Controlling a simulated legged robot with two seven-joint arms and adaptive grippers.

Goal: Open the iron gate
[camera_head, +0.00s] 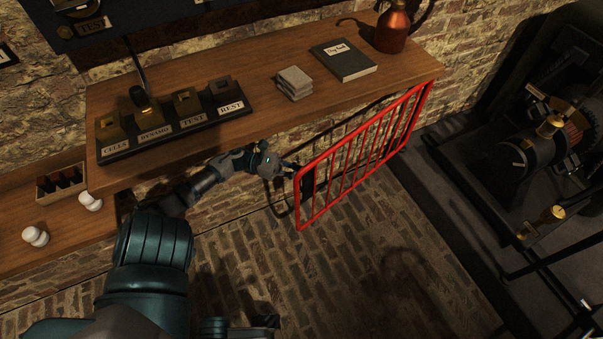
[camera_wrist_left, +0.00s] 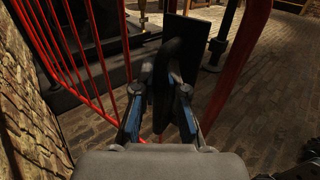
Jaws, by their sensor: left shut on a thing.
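The iron gate is a red barred frame (camera_head: 298,205) below the wooden shelf. It stands out from the brick wall over the brick floor. A dark plate (camera_head: 308,180) is on its near end. My left gripper (camera_head: 291,168) is at this near end, shut on a black handle. In the left wrist view the blue-edged fingers (camera_wrist_left: 158,112) close around the black handle (camera_wrist_left: 172,60), beside a black plate (camera_wrist_left: 218,32). Red bars (camera_wrist_left: 62,55) run at left and a thick red post (camera_wrist_left: 238,65) at right. The fingertips' contact is partly hidden.
Dark machinery (camera_head: 510,150) on a plinth stands at right. The brick floor (camera_head: 385,255) before the gate is clear.

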